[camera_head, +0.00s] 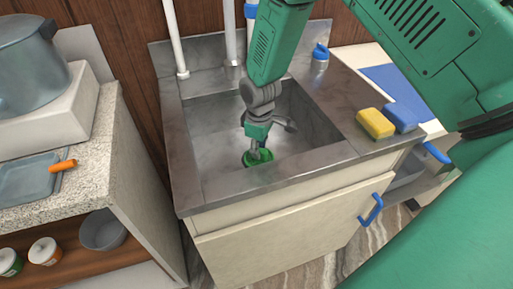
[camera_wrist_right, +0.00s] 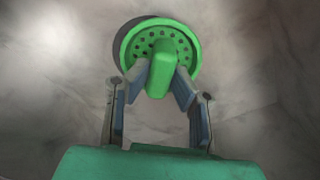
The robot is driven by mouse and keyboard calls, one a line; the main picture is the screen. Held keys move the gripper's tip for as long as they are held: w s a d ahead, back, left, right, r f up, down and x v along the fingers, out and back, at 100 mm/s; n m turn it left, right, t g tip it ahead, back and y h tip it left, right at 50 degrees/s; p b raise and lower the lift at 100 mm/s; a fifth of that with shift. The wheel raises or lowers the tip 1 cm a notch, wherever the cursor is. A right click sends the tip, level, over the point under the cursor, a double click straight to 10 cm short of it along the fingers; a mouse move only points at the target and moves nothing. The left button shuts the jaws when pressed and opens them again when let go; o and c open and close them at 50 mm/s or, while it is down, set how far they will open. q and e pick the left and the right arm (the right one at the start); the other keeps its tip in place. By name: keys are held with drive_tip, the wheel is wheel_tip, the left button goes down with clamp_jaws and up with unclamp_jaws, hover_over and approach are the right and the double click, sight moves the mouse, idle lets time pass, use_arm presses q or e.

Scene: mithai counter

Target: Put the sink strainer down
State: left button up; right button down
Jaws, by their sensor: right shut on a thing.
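The green sink strainer (camera_head: 262,159) is low in the metal sink basin in the head view. It is a round disc with small holes and an upright grip, seen clearly in the right wrist view (camera_wrist_right: 184,36). My right gripper (camera_head: 258,146) reaches down into the basin and is shut on the strainer's grip. In the right wrist view the two fingers (camera_wrist_right: 160,82) close on either side of the grip. A dark round patch shows behind the disc's upper left edge. I cannot tell whether the disc touches the basin floor. My left gripper is not in view.
The sink (camera_head: 210,149) has a metal rim around it. A yellow sponge (camera_head: 375,123) and a blue sponge (camera_head: 401,116) lie on the right rim. A granite counter (camera_head: 93,135) is at left.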

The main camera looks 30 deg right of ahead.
drive_tip(key=shift+w+d+f, duration=0.25)
drive_tip(key=shift+w+f, duration=0.4)
drive_tip(key=shift+w, duration=0.15)
drive_tip(key=c, duration=1.4)
unclamp_jaws()
drive_tip(key=shift+s+a+r+p, duration=0.1)
drive_tip(key=shift+r+p, duration=0.2)
drive_tip(key=shift+r, duration=3.5)
